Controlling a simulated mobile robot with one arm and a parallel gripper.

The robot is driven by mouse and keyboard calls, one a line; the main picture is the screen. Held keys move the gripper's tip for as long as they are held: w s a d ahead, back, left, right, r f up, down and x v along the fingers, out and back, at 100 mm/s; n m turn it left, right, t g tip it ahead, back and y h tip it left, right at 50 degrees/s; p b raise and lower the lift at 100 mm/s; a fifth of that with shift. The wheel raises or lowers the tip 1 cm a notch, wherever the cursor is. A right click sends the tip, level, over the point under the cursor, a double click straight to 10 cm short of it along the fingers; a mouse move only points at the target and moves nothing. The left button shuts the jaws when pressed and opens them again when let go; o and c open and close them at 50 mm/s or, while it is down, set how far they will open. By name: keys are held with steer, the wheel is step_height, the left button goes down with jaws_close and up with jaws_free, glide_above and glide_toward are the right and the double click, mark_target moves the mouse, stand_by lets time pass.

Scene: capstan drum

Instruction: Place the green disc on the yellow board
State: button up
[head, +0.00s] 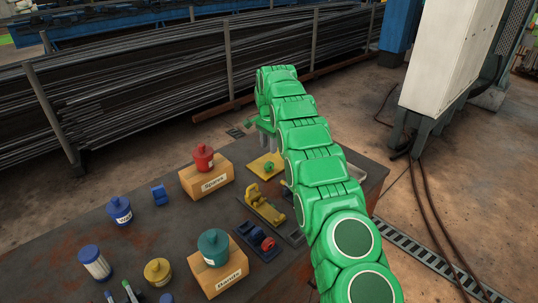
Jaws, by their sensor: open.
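The yellow board (257,172) lies on the dark table, left of my green arm. A small green piece (268,167), which looks like the green disc, is on the board or just over it; contact cannot be told at this size. My gripper (268,148) points down at the far end of the arm, close above and behind the board. Its grey fingers are small and partly hidden by the arm. The gripper is open, and I see nothing between its fingers.
A wooden box with a red canister (203,157) stands left of the board. Blue and yellow canisters stand at left. A tray edge (357,172) shows right of my arm.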

steer(key=shift+r, duration=1.9)
steer(key=s+d+r+n, duration=0.2)
steer(key=s+d+r, duration=0.5)
steer(key=s+r, duration=0.25)
steer(key=s+d+r+n+g, duration=0.1)
steer(key=s+d+r, duration=0.2)
steer(key=s, duration=0.6)
steer(key=s+d+r+n, duration=0.1)
steer(key=s+d+r, duration=0.3)
steer(key=s, duration=0.4)
steer(key=s+d+f+n, duration=0.1)
steer(key=s+f, duration=0.1)
steer(key=s, duration=1)
steer(key=s+d+f+n, duration=0.2)
steer(key=s, duration=1.1)
steer(key=s+d+f+n, duration=0.1)
steer(key=s+f+n, duration=0.1)
steer(key=s, duration=1)
steer(key=shift+s+d+f+g, duration=0.4)
steer(key=shift+f, duration=0.05)
